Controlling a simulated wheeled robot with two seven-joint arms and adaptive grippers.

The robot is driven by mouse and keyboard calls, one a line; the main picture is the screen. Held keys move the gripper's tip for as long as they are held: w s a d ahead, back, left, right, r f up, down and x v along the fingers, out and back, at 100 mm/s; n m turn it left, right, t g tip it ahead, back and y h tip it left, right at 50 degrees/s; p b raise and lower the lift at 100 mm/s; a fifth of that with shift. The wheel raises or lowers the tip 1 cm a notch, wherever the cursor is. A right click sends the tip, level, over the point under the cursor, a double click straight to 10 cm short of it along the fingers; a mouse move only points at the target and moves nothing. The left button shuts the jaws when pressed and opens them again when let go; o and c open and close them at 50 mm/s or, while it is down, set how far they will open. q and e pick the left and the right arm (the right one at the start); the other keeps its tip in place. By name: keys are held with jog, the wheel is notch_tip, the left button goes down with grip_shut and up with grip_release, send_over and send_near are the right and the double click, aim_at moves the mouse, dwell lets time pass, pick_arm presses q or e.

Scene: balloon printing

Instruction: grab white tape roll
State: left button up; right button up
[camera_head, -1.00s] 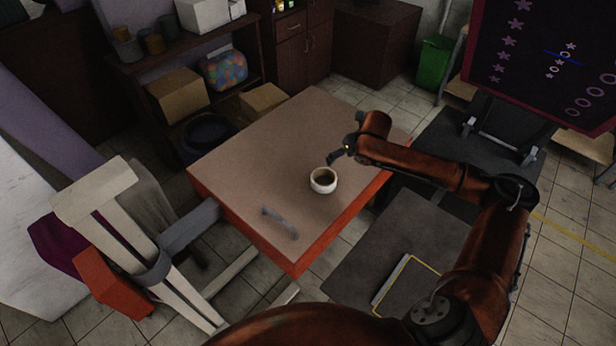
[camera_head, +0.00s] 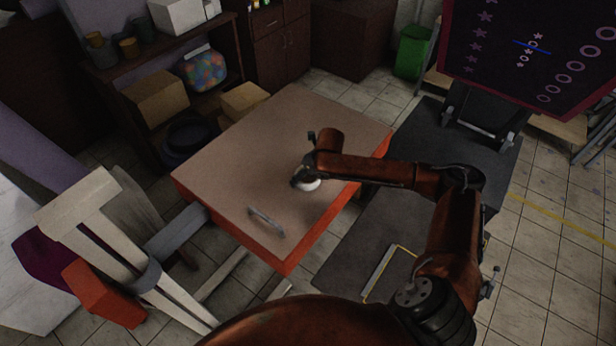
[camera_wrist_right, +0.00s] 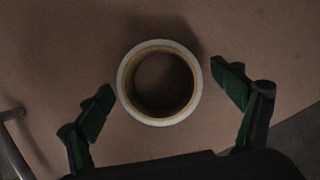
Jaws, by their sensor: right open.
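The white tape roll (camera_head: 311,185) lies flat on the table near its right side, partly hidden under my right gripper in the head view. In the right wrist view the roll (camera_wrist_right: 124,82) shows whole, as a white ring with a tan inner core. My right gripper (camera_head: 303,180) is above the roll, pointing down. In the right wrist view its two open fingers (camera_wrist_right: 162,92) stand on either side of the roll, with a gap on each side. Nothing is held. My left gripper is not in view.
The brown table (camera_head: 235,165) has an orange edge and much bare surface. A grey metal handle-like object (camera_head: 266,221) lies on it near the front. A white-framed piece (camera_head: 110,240) stands at its left. Boxes and a jar fill a shelf (camera_head: 225,85) behind.

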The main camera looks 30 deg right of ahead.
jog(key=shift+c, duration=0.5)
jog(key=c, duration=1.1)
jog(key=shift+r, duration=0.1)
jog(key=shift+c, duration=0.3)
jog(key=shift+r, duration=0.1)
